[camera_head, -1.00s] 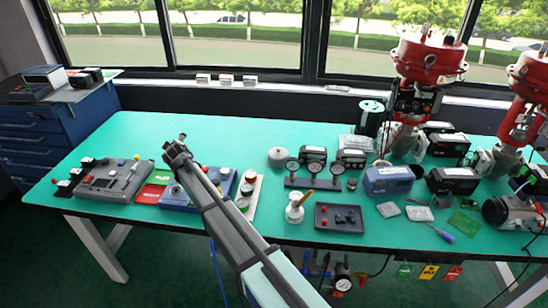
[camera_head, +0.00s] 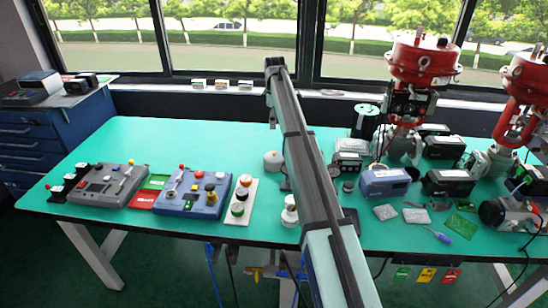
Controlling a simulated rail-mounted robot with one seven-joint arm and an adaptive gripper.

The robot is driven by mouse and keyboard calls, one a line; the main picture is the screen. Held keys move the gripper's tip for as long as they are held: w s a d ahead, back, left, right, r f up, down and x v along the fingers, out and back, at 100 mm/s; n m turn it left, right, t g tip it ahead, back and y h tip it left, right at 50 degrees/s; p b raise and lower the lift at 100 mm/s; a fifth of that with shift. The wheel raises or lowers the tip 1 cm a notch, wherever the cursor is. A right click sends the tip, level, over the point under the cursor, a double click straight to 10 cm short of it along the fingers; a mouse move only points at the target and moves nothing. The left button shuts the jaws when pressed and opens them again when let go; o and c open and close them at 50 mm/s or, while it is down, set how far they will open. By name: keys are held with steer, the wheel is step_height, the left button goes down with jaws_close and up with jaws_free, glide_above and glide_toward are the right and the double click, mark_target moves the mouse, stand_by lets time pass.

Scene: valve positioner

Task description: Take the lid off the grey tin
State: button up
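The grey tin (camera_head: 272,160) is a small, round, pale grey container standing on the green bench, just left of my arm. A lid seam is too small to make out, but its top looks covered. My gripper (camera_head: 275,63) is at the far end of my raised arm, above the tin in the picture, against the window. It is apart from the tin. Its fingers are too small and dark to show whether they are open or shut.
My arm hides part of the bench centre. Left are a grey control box (camera_head: 100,185), a blue control box (camera_head: 190,192) and a button strip (camera_head: 240,200). A white bottle (camera_head: 290,212) stands in front. Right are instruments and red valve actuators (camera_head: 424,62). The back-left bench is clear.

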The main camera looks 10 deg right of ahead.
steer(key=p, duration=0.2)
glide_above(274, 153)
steer(key=f, duration=1)
steer(key=shift+w+d+f, duration=0.1)
steer(key=shift+w+f, duration=0.05)
steer(key=shift+w, duration=0.25)
steer(key=shift+s+f+p, duration=0.15)
steer(key=shift+f+p, duration=0.4)
steer(key=shift+f, duration=0.2)
steer(key=shift+f+p, duration=0.55)
steer(key=shift+f, duration=1.35)
steer(key=shift+s, duration=0.1)
steer(key=c, duration=1.6)
